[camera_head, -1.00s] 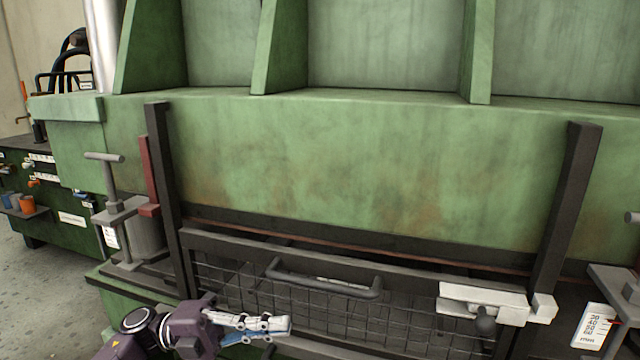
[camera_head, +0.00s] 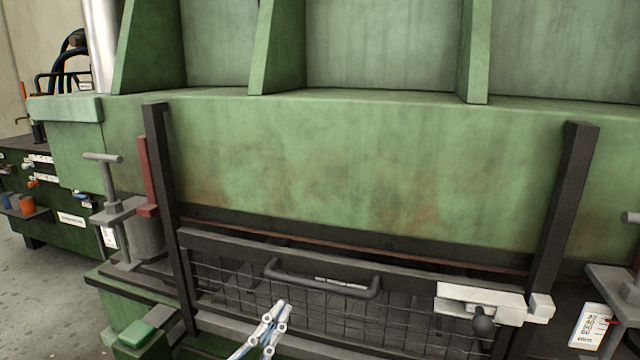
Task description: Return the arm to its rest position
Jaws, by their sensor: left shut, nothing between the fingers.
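My left gripper (camera_head: 281,309) shows at the bottom of the head view, left of centre. Its pale fingers point up and slightly right. They are closed together with nothing between them. The gripper is in front of the lower part of the mesh guard (camera_head: 330,312), below the guard's dark handle (camera_head: 322,283), and apart from that handle in the picture. The rest of the left arm is below the frame. My right gripper is not in view.
A large green machine (camera_head: 350,165) fills the view, with dark uprights on both sides. A white latch block with a black knob (camera_head: 483,318) sits at the guard's right end. A green button box (camera_head: 138,333) stands at lower left. Grey floor shows at far left.

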